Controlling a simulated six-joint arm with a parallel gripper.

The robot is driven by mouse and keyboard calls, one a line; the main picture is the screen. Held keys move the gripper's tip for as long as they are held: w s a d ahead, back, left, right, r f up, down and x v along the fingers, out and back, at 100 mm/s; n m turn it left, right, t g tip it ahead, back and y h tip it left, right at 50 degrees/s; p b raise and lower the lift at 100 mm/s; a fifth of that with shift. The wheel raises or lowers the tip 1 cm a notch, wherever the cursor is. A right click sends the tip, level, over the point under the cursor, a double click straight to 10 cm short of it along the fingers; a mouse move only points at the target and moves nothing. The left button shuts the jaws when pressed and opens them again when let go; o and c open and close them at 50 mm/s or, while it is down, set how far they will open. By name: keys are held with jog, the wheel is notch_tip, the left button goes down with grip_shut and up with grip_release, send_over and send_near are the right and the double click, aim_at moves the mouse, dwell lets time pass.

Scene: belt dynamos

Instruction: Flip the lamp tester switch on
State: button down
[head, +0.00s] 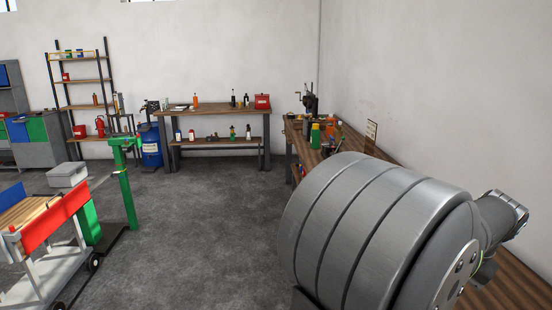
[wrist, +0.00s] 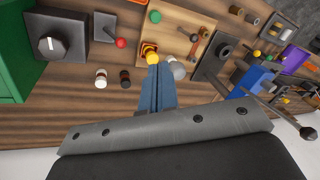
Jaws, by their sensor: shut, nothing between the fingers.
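In the wrist view a light wooden board (wrist: 172,22) looks like the lamp tester. It carries a green round piece (wrist: 155,16), a yellow-orange fitting (wrist: 150,52), a pale bulb-like ball (wrist: 178,70) and a small brown-and-metal lever (wrist: 194,38) that may be the switch. Its position is unclear. My gripper (wrist: 156,70) is shut and empty, its blue-grey fingers pointing at the board's lower edge. The tips overlap the yellow-orange fitting in the picture; I cannot tell whether they touch it. The head view does not show the gripper, and my arm hides part of the bench.
Left of the board are a grey plate with a red-ball lever (wrist: 121,43), a grey dial box (wrist: 58,38) and a green case (wrist: 15,55). On the right are a dark block (wrist: 215,62), a blue vise-like tool (wrist: 255,82) and a rod with a ball end (wrist: 305,132).

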jog(key=c, duration=1.4)
grip_release()
jog(key=w+r+n+g, duration=0.25)
jog(key=w+n, duration=0.55)
jog(key=w, duration=0.4)
jog(key=shift+g, duration=0.35)
jog(key=f, duration=0.5)
jog(key=a+f, duration=0.1)
jog(key=f, duration=1.1)
jog(key=shift+w+a+f, duration=0.1)
jog(key=shift+a+f, duration=0.05)
jog(key=shift+f, duration=0.1)
